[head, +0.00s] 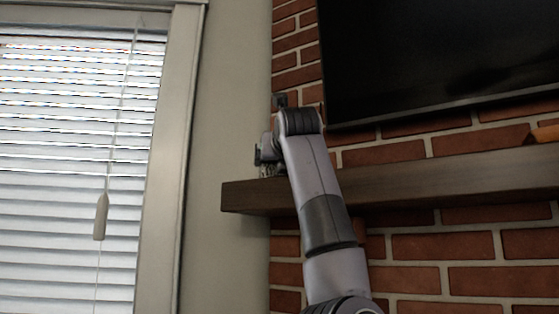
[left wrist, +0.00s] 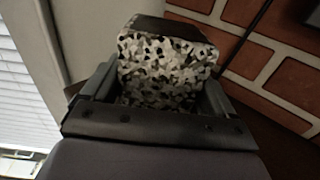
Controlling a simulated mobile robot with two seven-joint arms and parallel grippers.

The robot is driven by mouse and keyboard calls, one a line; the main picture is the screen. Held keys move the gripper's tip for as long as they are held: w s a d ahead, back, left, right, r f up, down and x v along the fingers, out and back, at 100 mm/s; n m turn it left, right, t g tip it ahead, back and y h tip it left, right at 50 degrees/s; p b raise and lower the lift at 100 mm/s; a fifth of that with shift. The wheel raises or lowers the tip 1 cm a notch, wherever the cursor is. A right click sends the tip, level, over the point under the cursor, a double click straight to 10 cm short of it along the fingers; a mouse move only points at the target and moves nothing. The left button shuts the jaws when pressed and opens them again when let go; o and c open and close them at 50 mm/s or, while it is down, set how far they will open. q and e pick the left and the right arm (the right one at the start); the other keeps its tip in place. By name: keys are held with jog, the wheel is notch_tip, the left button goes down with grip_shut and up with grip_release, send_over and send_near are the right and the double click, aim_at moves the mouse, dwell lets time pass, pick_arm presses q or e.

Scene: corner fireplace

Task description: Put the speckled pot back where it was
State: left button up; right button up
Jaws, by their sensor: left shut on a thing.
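The speckled pot (left wrist: 165,65) has black, white and grey patches and a dark top, and fills the middle of the left wrist view. My left gripper (left wrist: 157,88) is shut on it, with one finger on each side. In the head view my left gripper (head: 263,156) is at the left end of the dark wooden mantel (head: 450,181). Only a small speckled bit of the pot (head: 268,171) shows there, and my arm hides the rest. I cannot tell whether the pot touches the mantel. My right gripper is not in view.
A black television (head: 440,55) hangs on the brick wall (head: 430,247) above the mantel. An orange-brown object (head: 545,134) is on the mantel at the far right. A window with white blinds (head: 70,150) is at the left. The mantel looks clear between my arm and the orange-brown object.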

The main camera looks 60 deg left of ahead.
pick_arm(q)
jog(key=shift+s, duration=0.2)
jog(key=o, duration=1.1)
jog(key=shift+w, duration=0.15)
jog(key=shift+c, duration=0.2)
jog(key=b+v, duration=0.2)
jog(key=v, duration=0.5)
jog(key=shift+d, duration=0.15)
